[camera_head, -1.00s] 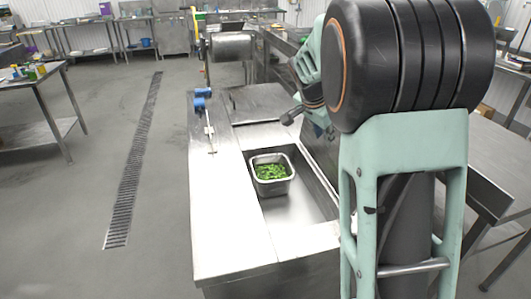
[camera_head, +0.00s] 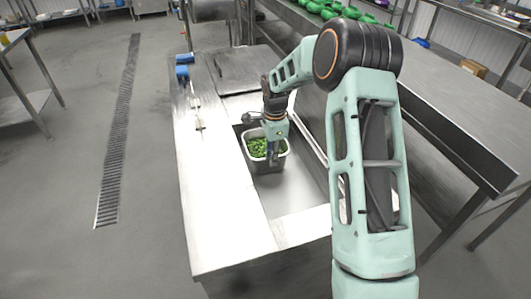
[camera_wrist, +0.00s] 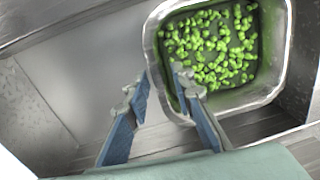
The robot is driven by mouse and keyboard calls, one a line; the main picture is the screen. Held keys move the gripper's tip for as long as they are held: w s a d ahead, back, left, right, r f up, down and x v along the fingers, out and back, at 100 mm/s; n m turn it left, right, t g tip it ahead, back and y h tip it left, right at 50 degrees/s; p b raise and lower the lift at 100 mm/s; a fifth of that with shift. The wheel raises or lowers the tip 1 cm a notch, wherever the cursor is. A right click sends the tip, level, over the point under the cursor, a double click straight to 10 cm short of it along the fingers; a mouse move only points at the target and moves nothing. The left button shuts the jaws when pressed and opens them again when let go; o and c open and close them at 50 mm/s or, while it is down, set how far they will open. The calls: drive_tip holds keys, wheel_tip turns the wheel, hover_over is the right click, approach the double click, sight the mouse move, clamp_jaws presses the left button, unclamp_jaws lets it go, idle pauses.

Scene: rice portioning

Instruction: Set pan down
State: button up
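The pan (camera_head: 266,166) is a square metal container holding chopped green pieces. It sits in the recessed well of the steel counter, and in the wrist view its rim (camera_wrist: 152,48) shows at the upper right. My gripper (camera_head: 271,158) reaches down at the pan's near side. In the wrist view my gripper (camera_wrist: 160,88) has its two blue-grey fingers apart, one outside the pan wall and one on its inner side. Gaps show between the fingers and the wall. The pan looks level on the well floor.
The well floor (camera_head: 296,194) is bare in front of the pan. The steel counter (camera_head: 225,225) is clear at the front left, with a blue-handled tool (camera_head: 186,72) farther back. Another steel table (camera_head: 455,105) stands on the right.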

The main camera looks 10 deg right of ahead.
sight(271, 171)
drive_tip(key=shift+w+f+p, duration=0.15)
drive_tip(key=shift+w+f, duration=0.05)
drive_tip(key=shift+f, duration=0.65)
drive_tip(key=shift+w+f+p, duration=0.1)
drive_tip(key=shift+w+f, duration=0.05)
drive_tip(key=shift+f, duration=0.65)
drive_tip(key=shift+w+f+p, duration=0.15)
drive_tip(key=shift+w+f, duration=0.05)
drive_tip(key=shift+f, duration=0.65)
drive_tip(key=shift+c, duration=0.5)
clamp_jaws()
drive_tip(key=shift+s, duration=0.1)
